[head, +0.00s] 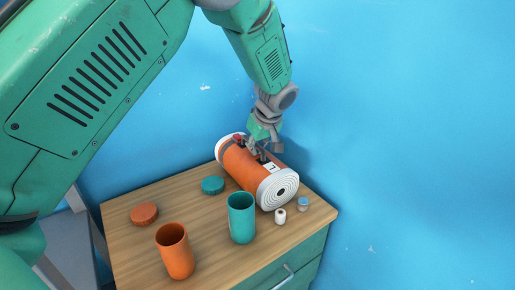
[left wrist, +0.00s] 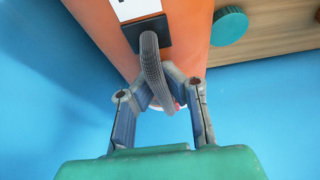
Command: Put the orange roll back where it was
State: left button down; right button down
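The orange roll (head: 243,170), with white spiral ends and a dark band, lies across the back of the wooden cabinet top. I cannot tell whether it rests on the wood or hangs just above it. My left gripper (head: 262,150) comes down onto the roll from above. In the left wrist view the orange roll (left wrist: 185,35) carries a grey ribbed handle (left wrist: 152,62). My left gripper (left wrist: 162,85) has its fingers closed around this handle. The handle's far end is partly hidden by the fingers. My right gripper is out of view.
On the cabinet top (head: 130,240) stand an orange cup (head: 175,252) and a teal cup (head: 242,218), close in front of the roll. A blue wall (head: 420,130) is behind.

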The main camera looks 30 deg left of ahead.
pick_arm(q)
jog(key=shift+a+f, duration=0.1)
jog(key=shift+f, duration=0.05)
jog(key=c, duration=1.8)
grip_release()
jog(key=shift+a+f, duration=0.1)
jog(key=shift+a, duration=0.05)
jog(key=shift+o, duration=0.4)
jog(key=shift+a, duration=0.25)
